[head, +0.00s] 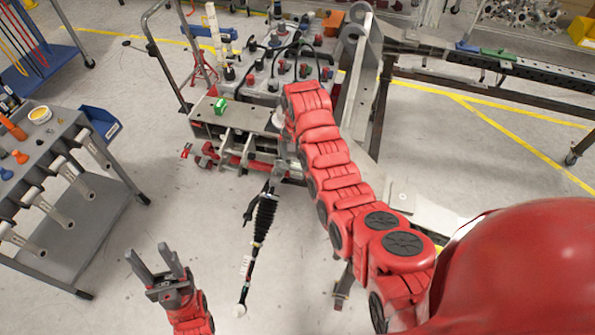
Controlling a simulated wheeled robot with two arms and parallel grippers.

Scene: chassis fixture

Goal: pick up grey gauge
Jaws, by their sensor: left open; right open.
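I cannot single out a grey gauge with certainty. Several flat grey tools with holes, one of them a grey tool (72,182), hang at the side of the grey cart (60,118) on the left. My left gripper (160,262) is at the lower left, over bare floor, with its two grey fingers apart and nothing between them. It is below and to the right of the cart. My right arm (340,165) reaches from the lower right up to the chassis fixture (238,116). Its gripper is hidden behind the red arm links.
A blue bin (101,122) is on the cart's right side. A long steel rail (500,66) extends right. Floor between cart and shaft is clear.

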